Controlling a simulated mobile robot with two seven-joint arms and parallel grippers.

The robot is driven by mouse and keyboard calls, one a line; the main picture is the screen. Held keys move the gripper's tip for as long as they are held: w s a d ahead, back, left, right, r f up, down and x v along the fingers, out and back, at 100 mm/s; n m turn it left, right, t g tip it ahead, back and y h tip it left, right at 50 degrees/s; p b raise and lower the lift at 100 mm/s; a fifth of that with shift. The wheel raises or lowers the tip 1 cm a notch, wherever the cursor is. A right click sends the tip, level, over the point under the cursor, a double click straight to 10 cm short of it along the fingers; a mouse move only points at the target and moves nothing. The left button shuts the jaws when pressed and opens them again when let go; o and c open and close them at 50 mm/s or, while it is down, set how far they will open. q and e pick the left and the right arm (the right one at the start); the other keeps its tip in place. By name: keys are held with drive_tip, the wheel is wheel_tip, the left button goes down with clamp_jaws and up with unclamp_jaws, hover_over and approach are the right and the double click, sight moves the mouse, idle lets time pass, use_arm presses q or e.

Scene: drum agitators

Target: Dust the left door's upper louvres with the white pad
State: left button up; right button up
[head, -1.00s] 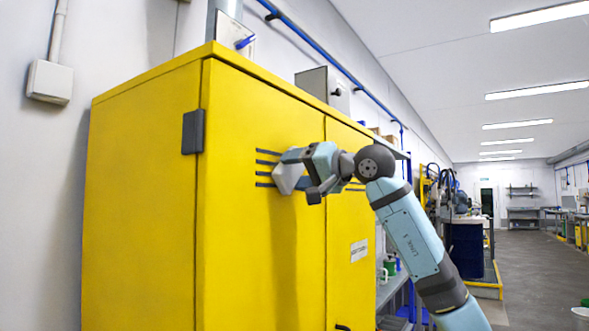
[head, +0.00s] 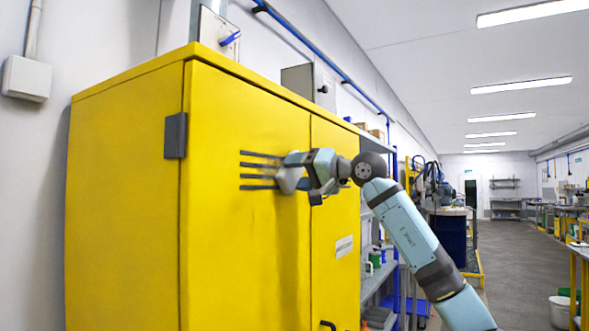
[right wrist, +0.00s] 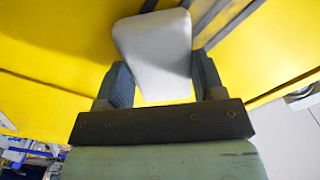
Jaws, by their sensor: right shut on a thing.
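My right gripper (head: 302,172) is shut on the white pad (head: 289,180). In the right wrist view the pad (right wrist: 155,50) sits between the two fingers (right wrist: 158,85), with its broad pale face showing. The left door (head: 245,240) of the yellow cabinet carries the upper louvres (head: 260,170), several dark horizontal slots. The pad is at the right end of these slots and hides part of them. Whether it touches the door is hard to tell. Dark louvre strips (right wrist: 225,25) also show beside the pad in the right wrist view. My left gripper is not in view.
The right door (head: 335,265) has a white label (head: 344,247). A dark hinge (head: 175,135) sticks out at the left door's left edge. Shelves (head: 380,285) stand beyond the cabinet. The aisle floor (head: 510,270) on the right is open.

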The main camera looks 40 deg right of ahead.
drive_tip(key=shift+w+d, duration=0.1)
drive_tip(key=shift+d, duration=0.05)
drive_tip(key=shift+s+a+f, duration=0.15)
drive_tip(key=shift+s+a, duration=0.05)
drive_tip(key=shift+a, duration=0.3)
drive_tip(key=shift+s+a, duration=0.7)
drive_tip(key=shift+a, duration=0.9)
drive_tip(key=shift+s+a, duration=0.7)
drive_tip(key=shift+a, duration=0.95)
drive_tip(key=shift+s+a, duration=0.7)
drive_tip(key=shift+a, duration=0.9)
use_arm(q)
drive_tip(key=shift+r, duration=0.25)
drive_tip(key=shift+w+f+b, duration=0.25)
drive_tip(key=shift+b, duration=0.55)
use_arm(e)
approach(257, 171)
drive_tip(key=shift+w+a, duration=0.15)
